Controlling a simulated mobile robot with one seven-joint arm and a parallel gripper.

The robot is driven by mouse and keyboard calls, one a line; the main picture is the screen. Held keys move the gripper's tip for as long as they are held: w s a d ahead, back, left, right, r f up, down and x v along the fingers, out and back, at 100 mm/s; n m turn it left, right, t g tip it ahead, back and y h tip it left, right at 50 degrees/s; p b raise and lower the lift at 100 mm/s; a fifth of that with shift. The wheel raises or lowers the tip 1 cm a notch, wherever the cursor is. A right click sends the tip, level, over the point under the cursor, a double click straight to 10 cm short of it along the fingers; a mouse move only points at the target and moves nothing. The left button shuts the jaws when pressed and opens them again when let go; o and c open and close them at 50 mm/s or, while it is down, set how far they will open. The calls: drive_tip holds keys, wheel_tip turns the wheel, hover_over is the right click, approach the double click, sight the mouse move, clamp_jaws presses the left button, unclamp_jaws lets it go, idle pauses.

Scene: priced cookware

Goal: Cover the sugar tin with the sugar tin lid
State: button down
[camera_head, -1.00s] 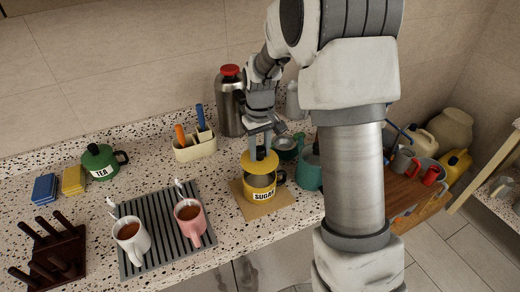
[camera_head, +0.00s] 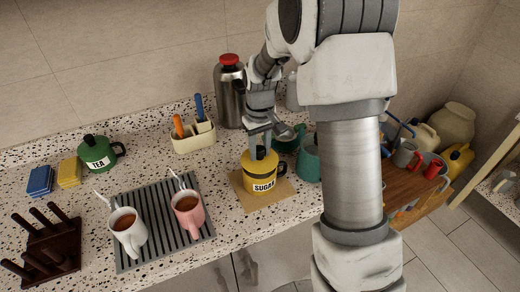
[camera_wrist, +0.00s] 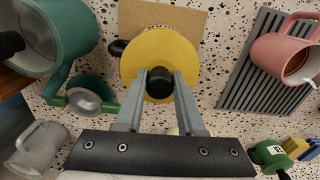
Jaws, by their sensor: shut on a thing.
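The yellow sugar tin (camera_head: 264,186), with a SUGAR label and a dark handle, stands on a tan board (camera_head: 285,201). My gripper (camera_head: 260,152) is shut on the lid's black knob (camera_wrist: 159,84), which sits between the two fingertips.
A grey drying mat (camera_head: 160,207) with a white mug (camera_head: 129,233) and a pink mug (camera_head: 188,213) lies to the left. A green TEA tin (camera_head: 98,153) stands farther left. Green vessels (camera_head: 308,160) stand close to the right, and a steel flask (camera_head: 229,95) behind.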

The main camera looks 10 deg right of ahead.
drive_tip(key=shift+f, duration=0.1)
idle(0.3)
drive_tip(key=shift+f+b, duration=0.7)
drive_tip(key=shift+f, duration=0.2)
drive_tip(key=shift+f, duration=0.1)
idle(0.8)
drive_tip(key=shift+f+b, duration=0.25)
drive_tip(key=shift+b, duration=0.05)
drive_tip(key=shift+c, duration=2.2)
unclamp_jaws()
drive_tip(key=shift+o, duration=0.3)
